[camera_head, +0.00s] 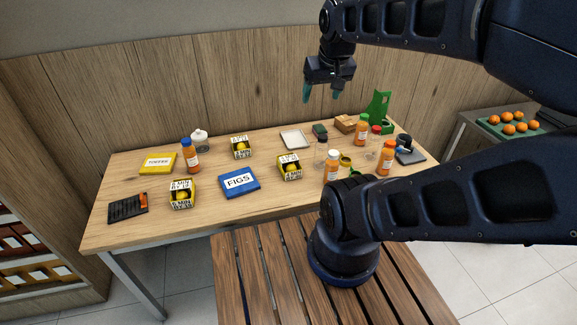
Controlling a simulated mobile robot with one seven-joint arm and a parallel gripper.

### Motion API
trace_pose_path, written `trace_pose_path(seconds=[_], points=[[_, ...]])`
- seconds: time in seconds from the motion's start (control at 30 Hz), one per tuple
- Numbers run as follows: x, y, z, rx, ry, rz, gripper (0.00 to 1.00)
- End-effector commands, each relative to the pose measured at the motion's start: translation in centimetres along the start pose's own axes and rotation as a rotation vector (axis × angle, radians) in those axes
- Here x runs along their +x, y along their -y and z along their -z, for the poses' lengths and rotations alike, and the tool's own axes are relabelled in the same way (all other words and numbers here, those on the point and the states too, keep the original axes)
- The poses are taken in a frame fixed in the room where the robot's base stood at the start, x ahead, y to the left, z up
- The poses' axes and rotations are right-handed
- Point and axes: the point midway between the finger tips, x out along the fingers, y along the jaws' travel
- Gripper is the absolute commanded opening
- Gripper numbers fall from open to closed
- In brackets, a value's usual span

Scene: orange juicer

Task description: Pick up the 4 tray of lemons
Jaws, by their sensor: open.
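Three small trays of lemons stand on the wooden table, each a black-and-white printed box with yellow fruit. One lemon tray (181,195) is at the front left. Another lemon tray (241,147) is at the back middle. A third lemon tray (289,167) is right of the blue FIGS box. Printing on them is too small to read. My gripper (321,97) hangs open and empty, fingertips down, above the table's back edge and up and right of the trays. It touches nothing. My arm covers part of the right side of the view.
A blue FIGS box (239,182), yellow box (158,163), black tray (128,207), bottle (191,156) and white tray (295,139) share the table (140,232). Several bottles crowd its right side near a green stand (378,109). Oranges (508,117) lie on the far right counter.

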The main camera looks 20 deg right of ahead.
Motion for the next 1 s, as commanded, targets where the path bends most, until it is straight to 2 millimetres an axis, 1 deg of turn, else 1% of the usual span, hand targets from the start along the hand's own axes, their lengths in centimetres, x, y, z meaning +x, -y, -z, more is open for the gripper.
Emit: trace_pose_path(seconds=[0.03, 0.13, 0.43, 0.57, 0.67, 0.77, 1.0], points=[[0.0, 0.0, 0.0, 0.000, 0.000, 0.000, 0.78], [0.0, 0.0, 0.0, 0.000, 0.000, 0.000, 0.97], [0.1, 0.0, 0.1, 0.000, 0.001, 0.000, 0.98], [0.8, 0.0, 0.8, -0.002, 0.015, 0.001, 0.98], [2.1, 0.1, 2.0, -0.004, 0.035, 0.002, 0.98], [3.8, 0.2, 3.4, -0.007, 0.060, 0.004, 0.98], [8.5, 0.4, 6.3, -0.015, 0.115, 0.007, 0.98]])
